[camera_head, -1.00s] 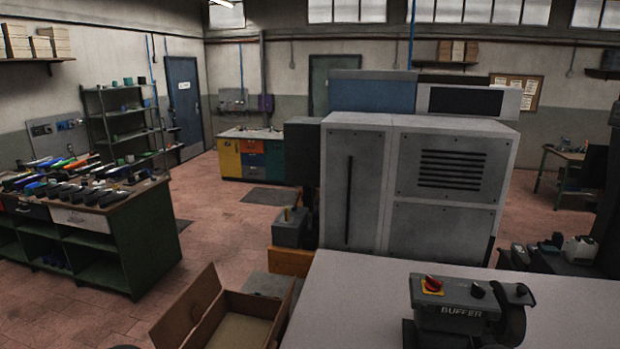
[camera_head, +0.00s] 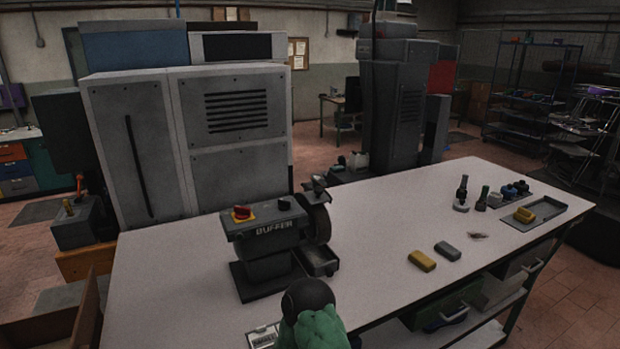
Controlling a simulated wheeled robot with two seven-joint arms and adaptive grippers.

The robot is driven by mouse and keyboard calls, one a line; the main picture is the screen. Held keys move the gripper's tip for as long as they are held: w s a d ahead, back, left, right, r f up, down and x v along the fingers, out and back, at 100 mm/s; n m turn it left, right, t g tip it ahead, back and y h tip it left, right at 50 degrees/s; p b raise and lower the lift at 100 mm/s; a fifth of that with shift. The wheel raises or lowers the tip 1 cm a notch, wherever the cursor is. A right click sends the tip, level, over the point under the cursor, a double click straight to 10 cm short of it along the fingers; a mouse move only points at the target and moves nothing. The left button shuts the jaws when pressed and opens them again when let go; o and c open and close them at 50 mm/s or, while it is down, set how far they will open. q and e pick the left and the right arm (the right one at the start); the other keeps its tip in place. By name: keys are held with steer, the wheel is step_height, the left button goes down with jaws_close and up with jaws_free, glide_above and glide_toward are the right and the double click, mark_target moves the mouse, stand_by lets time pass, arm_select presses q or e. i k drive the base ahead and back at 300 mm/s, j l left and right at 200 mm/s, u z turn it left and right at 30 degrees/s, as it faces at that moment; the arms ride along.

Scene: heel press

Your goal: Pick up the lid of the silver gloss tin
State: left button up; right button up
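I cannot make out a silver gloss tin or its lid for certain in the head view. A small pale item with dark markings (camera_head: 263,336) lies at the near edge of the white-topped bench (camera_head: 180,275). It is partly cut off and too small to identify. A dark round-topped item with a green, lumpy lower part (camera_head: 316,325) stands beside it and is cut off by the lower picture edge. Neither of my grippers shows.
The buffer (camera_head: 268,245) stands left of the bench's middle. A yellow block (camera_head: 422,260) and a grey block (camera_head: 447,250) lie to its right. Small bottles (camera_head: 461,193) and a grey tray (camera_head: 545,211) are farther right.

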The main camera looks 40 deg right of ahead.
mark_target(461, 205)
steer(key=z, duration=2.3)
steer(key=u, duration=0.45)
steer(key=i+l+u, duration=0.15)
steer(key=l+u, duration=0.25)
steer(key=i+l+u, duration=0.15)
steer(key=u, duration=0.25)
steer(key=l+u, duration=0.8)
steer(key=i+l, duration=0.05)
